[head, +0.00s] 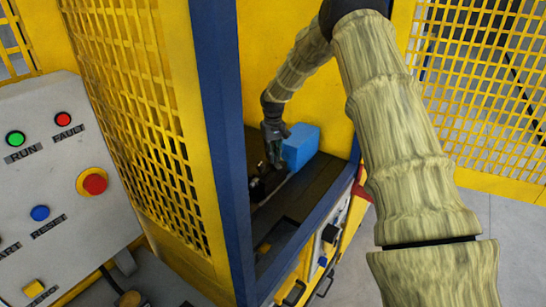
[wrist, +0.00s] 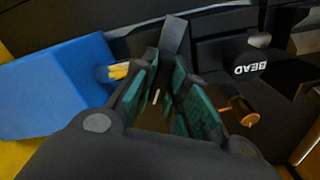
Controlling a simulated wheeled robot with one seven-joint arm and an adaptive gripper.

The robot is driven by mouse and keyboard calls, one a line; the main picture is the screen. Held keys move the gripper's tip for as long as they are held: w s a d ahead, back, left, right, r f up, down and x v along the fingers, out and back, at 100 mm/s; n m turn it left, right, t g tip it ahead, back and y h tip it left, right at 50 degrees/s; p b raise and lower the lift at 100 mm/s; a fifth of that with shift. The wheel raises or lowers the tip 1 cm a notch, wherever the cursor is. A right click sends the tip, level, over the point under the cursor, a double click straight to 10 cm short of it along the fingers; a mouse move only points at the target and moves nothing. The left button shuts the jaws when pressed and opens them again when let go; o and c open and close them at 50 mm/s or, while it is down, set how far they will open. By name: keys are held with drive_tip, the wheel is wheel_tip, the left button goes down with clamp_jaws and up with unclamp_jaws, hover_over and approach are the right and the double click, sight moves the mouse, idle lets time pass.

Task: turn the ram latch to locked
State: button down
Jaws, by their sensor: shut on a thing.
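My gripper (wrist: 165,85) reaches over the dark bench inside the yellow cage; in the head view it (head: 274,150) is beside a blue block. In the wrist view its green-padded fingers are closed around a dark grey bar (wrist: 175,38), which sticks out beyond the fingertips. This bar appears to be the ram latch's handle; its lower part is hidden between the fingers. I cannot read a locked or unlocked mark. A copper-coloured tube end (wrist: 240,112) shows right of the fingers.
The blue block (wrist: 55,88) is close on the left of my gripper. A blue post (head: 222,130) and yellow mesh (head: 135,100) border the opening. A button panel (head: 60,190) stands outside at left.

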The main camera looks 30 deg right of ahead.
drive_tip(key=m+b, duration=0.1)
drive_tip(key=m, duration=0.5)
drive_tip(key=shift+m, duration=0.3)
drive_tip(key=m, duration=0.5)
drive_tip(key=shift+m, duration=0.3)
drive_tip(key=c, duration=1.4)
unclamp_jaws()
drive_tip(key=shift+r, duration=0.1)
drive_tip(key=shift+c, duration=0.2)
wheel_tip(320, 180, up, 12)
